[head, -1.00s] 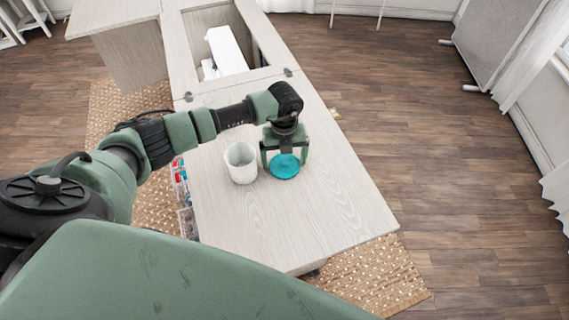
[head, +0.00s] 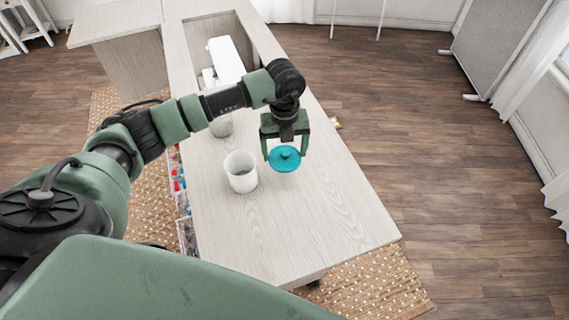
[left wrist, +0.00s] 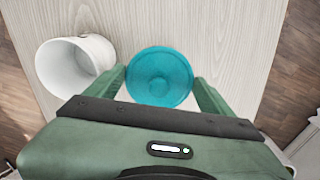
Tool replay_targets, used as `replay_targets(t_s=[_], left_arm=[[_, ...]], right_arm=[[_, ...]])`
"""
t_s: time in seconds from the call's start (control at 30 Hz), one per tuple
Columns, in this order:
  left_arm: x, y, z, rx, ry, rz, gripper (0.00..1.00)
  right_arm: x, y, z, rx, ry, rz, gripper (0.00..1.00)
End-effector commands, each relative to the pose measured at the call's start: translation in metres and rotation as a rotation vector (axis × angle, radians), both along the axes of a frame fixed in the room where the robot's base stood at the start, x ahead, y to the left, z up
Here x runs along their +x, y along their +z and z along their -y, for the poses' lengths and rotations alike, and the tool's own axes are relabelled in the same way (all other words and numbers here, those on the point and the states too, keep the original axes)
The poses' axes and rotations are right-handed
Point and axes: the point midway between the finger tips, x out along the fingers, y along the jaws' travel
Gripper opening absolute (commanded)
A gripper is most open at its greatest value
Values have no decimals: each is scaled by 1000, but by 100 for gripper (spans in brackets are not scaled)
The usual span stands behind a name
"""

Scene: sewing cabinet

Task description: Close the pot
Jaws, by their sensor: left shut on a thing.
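My left gripper (head: 285,154) is shut on the teal round lid (head: 284,160) with a small knob and holds it flat above the table. The lid also shows in the left wrist view (left wrist: 160,77) between the two fingers. The white pot (head: 240,178) stands upright and open on the table, left of the lid and apart from it. The pot also shows in the left wrist view (left wrist: 78,68), at the upper left. My right gripper is not in view.
The pale wooden tabletop (head: 290,230) is clear toward the front. A greyish container (head: 221,126) stands behind the pot, partly hidden by my left arm. A white sewing machine (head: 226,60) sits in the cabinet opening at the back. Boxes with coloured items hang at the left side.

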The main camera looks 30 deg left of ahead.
Motion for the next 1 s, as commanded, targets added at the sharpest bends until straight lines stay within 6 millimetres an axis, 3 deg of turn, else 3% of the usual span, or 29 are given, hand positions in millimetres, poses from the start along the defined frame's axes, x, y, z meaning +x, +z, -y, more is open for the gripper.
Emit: replay_targets(t_s=[0.2,0.4,0.6,0.97,1.0], left_arm=[[1,62,0,1,-1,6,46],[1,102,0,1,0,3,46],[0,119,0,0,-1,0,46],[0,121,0,1,-1,-1,46],[0,121,0,1,-1,-1,46]], right_arm=[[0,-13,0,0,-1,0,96],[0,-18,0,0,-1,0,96],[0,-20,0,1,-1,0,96],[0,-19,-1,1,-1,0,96],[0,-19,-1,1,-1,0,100]])
